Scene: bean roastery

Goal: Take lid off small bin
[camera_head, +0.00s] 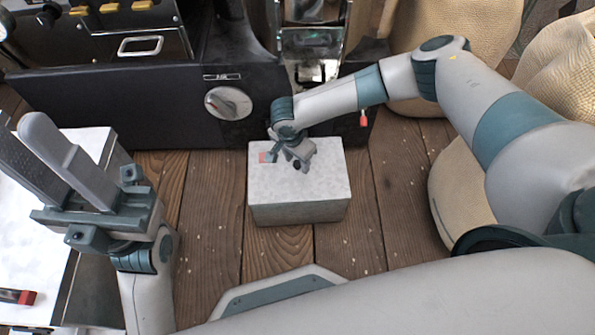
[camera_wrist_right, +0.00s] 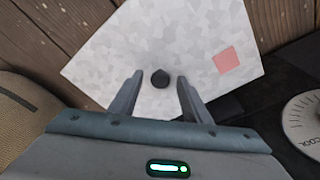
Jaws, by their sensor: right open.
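The small bin (camera_head: 300,212) is a low grey box on the plank floor in the head view. Its pale mottled lid (camera_head: 325,182) lies flat on top and also shows in the right wrist view (camera_wrist_right: 115,60). A round black knob (camera_wrist_right: 160,78) stands on the lid, and a red square (camera_wrist_right: 226,60) marks one side. My right gripper (camera_head: 297,164) is over the lid, open, with its fingers either side of the knob and no visible contact. My left gripper (camera_head: 22,122) is at the left, away from the bin; its finger gap is unclear.
A black machine front with a round dial (camera_head: 228,103) stands right behind the bin. Tan sacks (camera_head: 450,195) are at the right. A white-topped surface (camera_head: 25,240) lies at the left under my left gripper. Bare planks (camera_head: 210,225) surround the bin's front and sides.

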